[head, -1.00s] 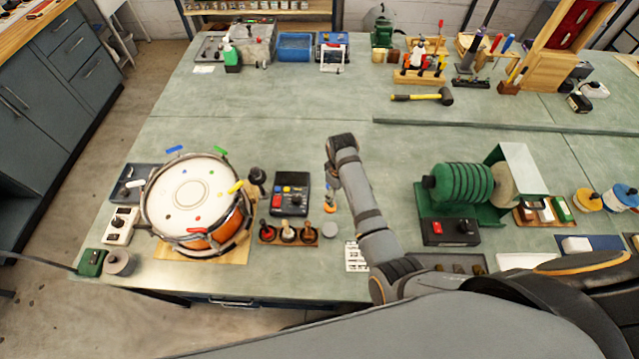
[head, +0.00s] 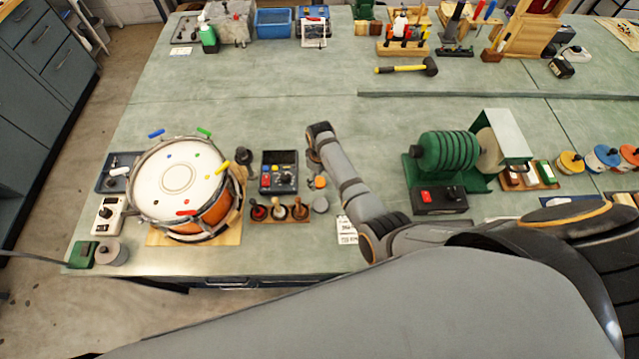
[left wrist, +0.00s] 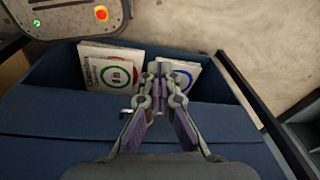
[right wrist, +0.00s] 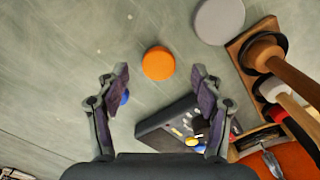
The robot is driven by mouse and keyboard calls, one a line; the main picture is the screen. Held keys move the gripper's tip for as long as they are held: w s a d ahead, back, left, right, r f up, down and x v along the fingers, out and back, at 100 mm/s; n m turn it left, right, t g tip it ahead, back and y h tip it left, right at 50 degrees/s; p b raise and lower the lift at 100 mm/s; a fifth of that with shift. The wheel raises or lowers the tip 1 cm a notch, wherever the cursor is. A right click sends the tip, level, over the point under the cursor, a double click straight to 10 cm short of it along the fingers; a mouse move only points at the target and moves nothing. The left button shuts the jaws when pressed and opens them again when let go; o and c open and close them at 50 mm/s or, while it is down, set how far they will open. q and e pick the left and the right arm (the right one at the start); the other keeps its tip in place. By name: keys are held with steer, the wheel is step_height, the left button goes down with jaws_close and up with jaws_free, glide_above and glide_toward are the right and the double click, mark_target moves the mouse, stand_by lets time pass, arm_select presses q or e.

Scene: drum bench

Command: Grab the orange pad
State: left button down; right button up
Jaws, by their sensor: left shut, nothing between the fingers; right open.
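The orange pad (right wrist: 158,63) is a round disc lying on the bench. In the right wrist view it shows just beyond and between the spread fingers of my right gripper (right wrist: 160,82), which is open and empty. In the head view the orange pad (head: 320,182) is a small spot beside my right arm's end, and the right fingers are mostly hidden there. My left gripper (left wrist: 160,84) is shut and empty, above an open blue drawer holding flat printed packets (left wrist: 112,72).
A grey disc (right wrist: 219,20) lies near the pad, next to a wooden rack (head: 279,212) of handled tools. A dark control box (head: 279,172) sits left of the pad. A drum (head: 180,185) stands farther left and a green machine (head: 450,155) to the right.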

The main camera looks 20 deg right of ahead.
mark_target(320, 182)
step_height(320, 182, down, 3)
steer(key=shift+w+f+b, duration=0.1)
steer(key=shift+b, duration=0.75)
steer(key=shift+r, duration=0.3)
steer(key=c, duration=1.3)
arm_select(q)
steer(key=f, duration=0.1)
steer(key=s+f, duration=0.1)
steer(key=f, duration=0.1)
steer(key=shift+s, duration=0.2)
arm_select(e)
steer(key=shift+o, duration=0.2)
arm_select(q)
steer(key=shift+r+p, duration=0.15)
steer(key=shift+p, duration=0.15)
arm_select(e)
steer(key=shift+r, duration=0.1)
